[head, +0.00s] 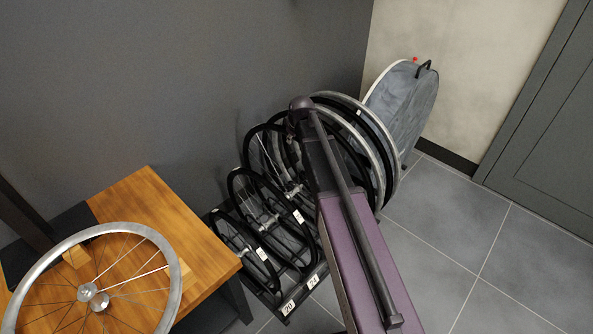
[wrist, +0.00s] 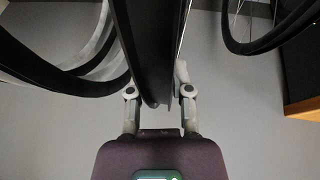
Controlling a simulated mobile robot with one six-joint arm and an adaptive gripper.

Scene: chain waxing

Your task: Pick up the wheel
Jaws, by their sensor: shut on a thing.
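Several wheels stand upright in a dark floor rack (head: 297,297) against the grey wall in the head view. Smaller black-rimmed wheels (head: 243,236) are at its near-left end, and larger wheels with silver rims (head: 389,150) are further back. My arm crosses in front of the larger ones and hides my gripper in the head view. In the wrist view my gripper (wrist: 158,90) is shut on a dark wheel (wrist: 155,45), with one finger on each side of its rim. I cannot tell which wheel of the head view this is.
A wooden table (head: 148,197) stands at the left with a bare silver-rimmed wheel (head: 173,274) on it. Other wheels are close on the left (wrist: 60,85) and right (wrist: 268,45) in the wrist view. Tiled floor (head: 510,270) is clear at right.

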